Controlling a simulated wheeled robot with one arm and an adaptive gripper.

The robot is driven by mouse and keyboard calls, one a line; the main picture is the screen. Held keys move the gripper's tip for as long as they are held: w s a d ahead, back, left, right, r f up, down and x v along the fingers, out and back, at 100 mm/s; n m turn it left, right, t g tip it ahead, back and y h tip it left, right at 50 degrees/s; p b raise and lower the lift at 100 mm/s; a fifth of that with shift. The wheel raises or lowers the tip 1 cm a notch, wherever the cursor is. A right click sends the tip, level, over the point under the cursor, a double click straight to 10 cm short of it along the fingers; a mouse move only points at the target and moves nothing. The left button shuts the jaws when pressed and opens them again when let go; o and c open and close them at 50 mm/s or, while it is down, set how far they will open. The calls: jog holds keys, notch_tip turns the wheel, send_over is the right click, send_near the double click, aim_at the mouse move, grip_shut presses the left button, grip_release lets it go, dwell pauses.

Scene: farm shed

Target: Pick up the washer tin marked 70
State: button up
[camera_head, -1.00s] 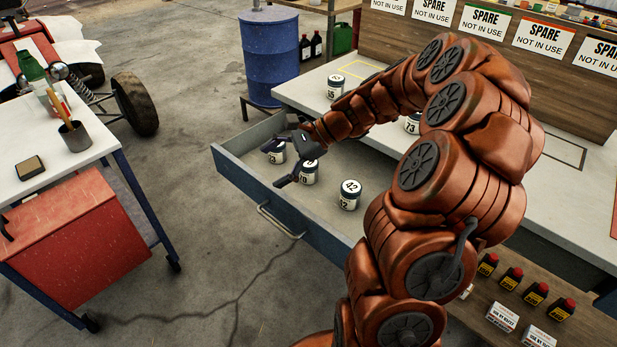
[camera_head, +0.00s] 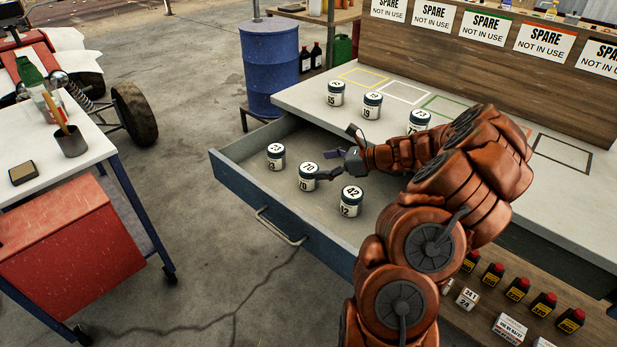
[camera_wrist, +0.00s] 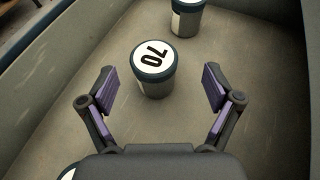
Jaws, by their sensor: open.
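The washer tin marked 70 (camera_head: 309,178) stands upright in the open drawer, between the tin marked 13 or similar (camera_head: 276,156) and the tin marked 42 (camera_head: 351,201). In the wrist view the 70 tin (camera_wrist: 153,72) lies ahead of my gripper, centred between the finger lines. My gripper (camera_head: 326,164) is low over the drawer beside the 70 tin, to its right. In the wrist view my gripper (camera_wrist: 160,88) is open and empty, its two purple-padded fingers apart, with a gap on each side of the tin.
The drawer (camera_head: 250,192) has walls around the tins. Another tin (camera_wrist: 187,18) stands beyond the 70 tin in the wrist view. Several more tins, including one marked 19 (camera_head: 372,105), stand on the bench top (camera_head: 310,98). A blue drum (camera_head: 270,65) stands behind.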

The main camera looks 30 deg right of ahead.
aim_at(308, 167)
jog(key=x, duration=0.4)
jog(key=shift+w+a+f, duration=0.1)
jog(key=shift+a, duration=0.35)
jog(key=c, duration=1.3)
jog(key=shift+c, duration=0.2)
